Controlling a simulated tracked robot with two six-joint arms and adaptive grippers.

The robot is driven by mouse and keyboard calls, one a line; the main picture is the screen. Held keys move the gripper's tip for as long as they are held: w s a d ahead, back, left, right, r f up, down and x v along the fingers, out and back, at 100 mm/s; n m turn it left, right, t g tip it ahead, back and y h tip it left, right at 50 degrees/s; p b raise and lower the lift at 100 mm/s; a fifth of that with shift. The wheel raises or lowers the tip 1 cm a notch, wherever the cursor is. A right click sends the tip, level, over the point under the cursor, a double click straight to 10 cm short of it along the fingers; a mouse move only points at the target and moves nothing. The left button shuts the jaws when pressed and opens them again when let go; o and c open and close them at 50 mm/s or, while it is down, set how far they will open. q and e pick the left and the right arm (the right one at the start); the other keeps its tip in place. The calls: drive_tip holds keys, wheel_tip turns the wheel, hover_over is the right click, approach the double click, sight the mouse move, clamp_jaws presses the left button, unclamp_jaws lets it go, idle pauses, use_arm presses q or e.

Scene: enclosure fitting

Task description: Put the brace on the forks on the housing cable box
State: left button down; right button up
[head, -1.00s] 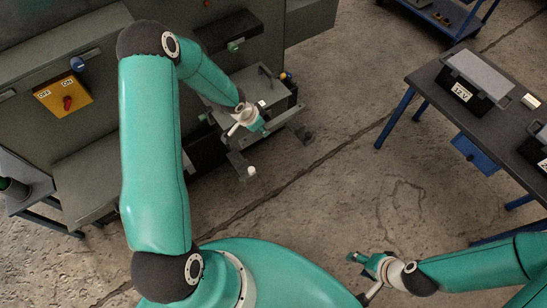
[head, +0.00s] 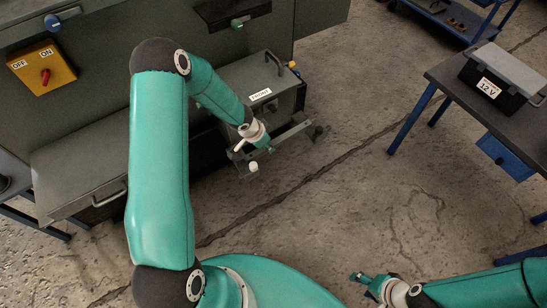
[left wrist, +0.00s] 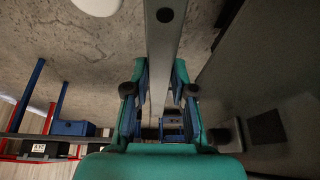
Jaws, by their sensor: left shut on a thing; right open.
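The grey cable box (head: 285,97) with a FRONT label (head: 260,94) and a top handle stands low against the large cabinet. My left gripper (head: 263,146) is in front of it, shut on the brace (head: 294,131), a long flat grey bar held crosswise along the box's front. In the left wrist view the brace (left wrist: 162,60) runs between my fingers (left wrist: 160,100). Dark brackets, perhaps the forks, show near the bar's ends: one at the right (head: 318,132), one with a white knob (head: 253,167). Whether the bar touches them I cannot tell. My right gripper (head: 366,282) is open and empty over the floor.
A dark table (head: 462,80) with a 12 V case (head: 503,78) stands at the right. The concrete floor between is clear.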

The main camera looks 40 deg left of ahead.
sight(267, 152)
use_arm(q)
wheel_tip(267, 152, down, 4)
drive_tip(key=b, duration=0.3)
drive_tip(key=shift+s+d, duration=0.1)
drive_tip(key=shift+s, duration=0.1)
drive_tip(key=c, duration=1.4)
unclamp_jaws()
drive_tip(key=shift+f, duration=0.1)
drive_tip(key=o, duration=0.4)
drive_tip(key=shift+w+f, duration=0.1)
drive_tip(key=shift+w, duration=0.05)
drive_tip(key=shift+o, duration=0.2)
drive_tip(key=shift+r, duration=0.2)
